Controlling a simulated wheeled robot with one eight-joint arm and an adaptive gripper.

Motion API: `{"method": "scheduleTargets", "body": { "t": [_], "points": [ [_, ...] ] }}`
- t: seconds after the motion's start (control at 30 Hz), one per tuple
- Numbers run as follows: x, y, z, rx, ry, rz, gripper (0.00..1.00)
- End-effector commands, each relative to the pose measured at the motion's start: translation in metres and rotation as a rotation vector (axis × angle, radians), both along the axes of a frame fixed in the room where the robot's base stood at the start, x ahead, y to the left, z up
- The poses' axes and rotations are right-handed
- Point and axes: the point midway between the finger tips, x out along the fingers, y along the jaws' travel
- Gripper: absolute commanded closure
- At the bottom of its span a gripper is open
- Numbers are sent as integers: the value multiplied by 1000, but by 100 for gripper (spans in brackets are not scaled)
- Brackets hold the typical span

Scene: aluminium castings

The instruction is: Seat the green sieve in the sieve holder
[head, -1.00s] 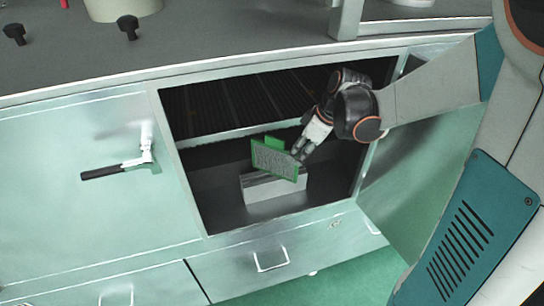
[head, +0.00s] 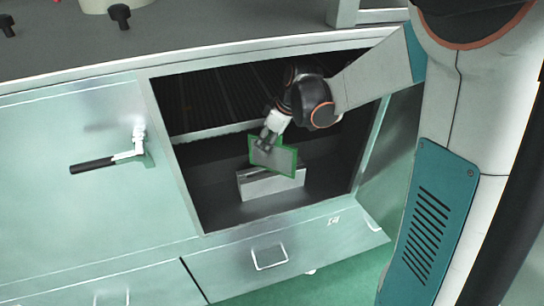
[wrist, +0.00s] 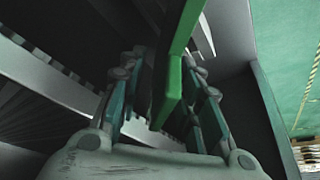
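The green sieve (head: 274,158) is a flat grey panel in a green frame, in the middle of the open cabinet in the head view. It appears above the grey block-like sieve holder (head: 268,186), with its edges at an angle to it. My gripper (head: 265,141) is at the sieve's upper left edge. In the wrist view, a green part of the sieve (wrist: 173,90) stands between the fingers, close against the right one. The holder's slot is hidden in the head view.
The cabinet opening is bounded by a steel frame, with a dark ribbed shelf (head: 235,105) at the back. A lower drawer front (head: 300,245) juts out below. A lever handle (head: 110,161) is on the left panel. Floor inside the cabinet around the holder is bare.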

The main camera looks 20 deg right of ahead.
Motion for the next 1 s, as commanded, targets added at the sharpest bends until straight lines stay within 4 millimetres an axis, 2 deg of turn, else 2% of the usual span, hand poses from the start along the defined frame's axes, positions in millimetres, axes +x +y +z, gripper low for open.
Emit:
{"method": "scheduleTargets", "body": {
  "t": [0.17, 0.33, 0.77, 1.0],
  "points": [
    [0, 0, 0, 0, 0, 0, 68],
    [0, 0, 0, 0, 0, 0, 100],
    [0, 0, 2, 1, -1, 0, 100],
    [0, 0, 20, 1, -1, 0, 100]
  ]
}}
